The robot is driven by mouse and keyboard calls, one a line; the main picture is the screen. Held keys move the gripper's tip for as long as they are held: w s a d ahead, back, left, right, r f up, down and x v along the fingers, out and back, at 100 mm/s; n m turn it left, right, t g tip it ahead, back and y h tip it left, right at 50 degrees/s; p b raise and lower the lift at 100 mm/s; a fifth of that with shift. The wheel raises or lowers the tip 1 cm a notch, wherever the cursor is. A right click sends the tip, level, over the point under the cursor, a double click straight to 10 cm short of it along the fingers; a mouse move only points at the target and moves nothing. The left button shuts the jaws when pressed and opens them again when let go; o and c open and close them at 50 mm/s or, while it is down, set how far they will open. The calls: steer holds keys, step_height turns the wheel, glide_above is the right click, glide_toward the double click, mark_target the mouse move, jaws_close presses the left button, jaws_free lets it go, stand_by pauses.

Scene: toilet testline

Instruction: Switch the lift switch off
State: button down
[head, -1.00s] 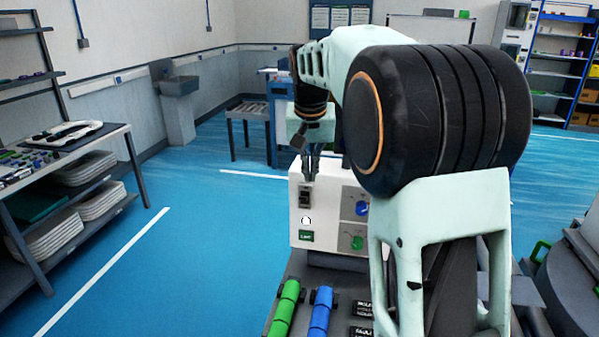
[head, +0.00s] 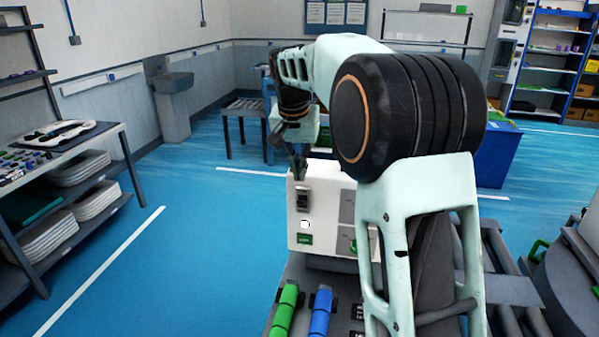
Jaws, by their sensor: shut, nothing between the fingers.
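The lift switch, as I take it, is the dark rocker switch (head: 303,200) at the upper left of the white control box (head: 325,205). A round white button or lamp (head: 305,224) and a green label (head: 304,239) sit below it; the label's text is too small to read. My gripper (head: 299,177) is shut and empty, pointing down just above the switch at the box's top edge. I cannot tell whether it touches the box. The switch position is too small to tell. My arm hides the right part of the box.
A shelf table (head: 70,160) with stacked trays stands at the left. The blue floor at left is clear.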

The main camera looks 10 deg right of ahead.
mark_target(302, 201)
steer(key=x, duration=0.7)
steer(key=shift+f+p, duration=0.2)
steer(key=shift+p, duration=0.15)
steer(key=shift+f+b, duration=0.2)
steer(key=shift+b, duration=0.65)
steer(key=shift+r+t, duration=0.1)
steer(key=shift+t, duration=0.2)
steer(key=shift+s+a+f+t+h+b, duration=0.1)
steer(key=shift+s+f+t+h+b, duration=0.3)
steer(key=shift+b, duration=1.85)
steer(key=shift+s+a+f+t+h+b, duration=0.15)
steer(key=shift+t+b, duration=0.5)
steer(key=shift+b, duration=1.65)
steer(key=shift+s+a+f+t+h+b, duration=0.1)
steer(key=shift+s+t+h+b, duration=0.3)
steer(key=shift+b, duration=1.85)
steer(key=shift+s+a+f+t+h+b, duration=0.15)
steer(key=shift+t+b, duration=0.4)
steer(key=shift+b, duration=1.35)
steer(key=shift+d+f+t+h+b, duration=0.1)
steer(key=shift+f+t+b, duration=0.35)
steer(key=shift+b, duration=1.45)
steer(key=shift+s+a+f+t+h+b, duration=0.1)
steer(key=shift+t+b, duration=0.55)
steer(key=shift+b, duration=2)
steer(key=shift+w+r, duration=0.1)
steer(key=shift+w+d+r+p, duration=0.25)
steer(key=shift+w+r+p, duration=0.05)
steer(key=shift+w+p, duration=0.3)
steer(key=shift+s, duration=0.1)
